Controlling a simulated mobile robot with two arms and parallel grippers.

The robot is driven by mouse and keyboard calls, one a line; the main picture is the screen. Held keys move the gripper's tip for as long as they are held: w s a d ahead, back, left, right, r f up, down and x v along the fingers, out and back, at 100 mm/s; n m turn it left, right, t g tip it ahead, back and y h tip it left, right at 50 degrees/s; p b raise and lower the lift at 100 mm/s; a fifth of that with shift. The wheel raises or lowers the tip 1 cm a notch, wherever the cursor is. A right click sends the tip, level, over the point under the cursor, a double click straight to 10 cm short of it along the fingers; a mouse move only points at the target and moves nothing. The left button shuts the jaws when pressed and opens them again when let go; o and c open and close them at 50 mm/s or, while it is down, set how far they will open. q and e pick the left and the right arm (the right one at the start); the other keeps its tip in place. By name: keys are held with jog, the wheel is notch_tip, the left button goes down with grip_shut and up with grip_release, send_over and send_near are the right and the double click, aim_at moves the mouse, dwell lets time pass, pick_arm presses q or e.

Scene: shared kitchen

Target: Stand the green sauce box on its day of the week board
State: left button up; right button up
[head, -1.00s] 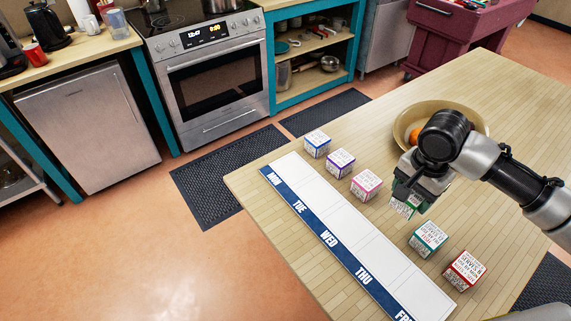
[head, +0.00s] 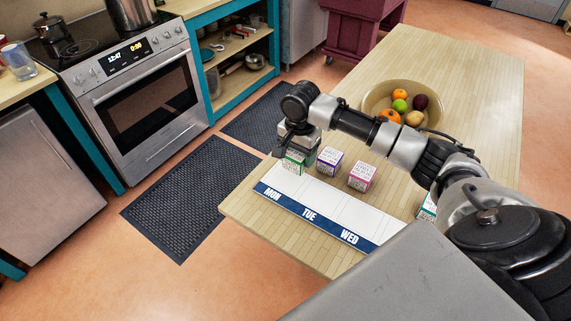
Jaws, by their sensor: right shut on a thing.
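The green sauce box (head: 293,162) is a small white cube with green edges. My right gripper (head: 290,153) is shut on it, pointing down, in the head view. The box is at the far side of the MON section of the day board (head: 345,208), a long white strip with a blue label band. I cannot tell whether the box touches the board. MON, TUE and WED show; the rest of the board is hidden behind my body. My left gripper is not in view.
A purple-edged box (head: 329,161) and a pink-edged box (head: 362,176) stand behind the board. A teal-edged box (head: 427,208) is partly hidden by my right arm. A fruit bowl (head: 372,104) stands farther back. The table's far end is clear.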

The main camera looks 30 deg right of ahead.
aim_at(287, 165)
jog(key=shift+w+a+f, duration=0.35)
jog(key=shift+w+a, duration=0.1)
jog(key=shift+a, duration=0.1)
jog(key=shift+w+a+f, duration=0.3)
jog(key=shift+w+a, duration=0.15)
jog(key=shift+a, duration=0.05)
jog(key=shift+w+a+f, duration=0.1)
jog(key=shift+a+f, duration=0.05)
jog(key=shift+f, duration=0.05)
notch_tip(287, 165, down, 3)
jog(key=shift+f+p, duration=0.1)
jog(key=shift+p, duration=0.5)
jog(key=shift+f, duration=0.4)
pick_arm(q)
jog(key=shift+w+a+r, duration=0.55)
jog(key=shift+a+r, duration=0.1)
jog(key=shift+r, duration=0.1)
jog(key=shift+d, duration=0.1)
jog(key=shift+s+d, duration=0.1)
pick_arm(e)
jog(key=o, duration=1)
jog(key=shift+f, duration=0.1)
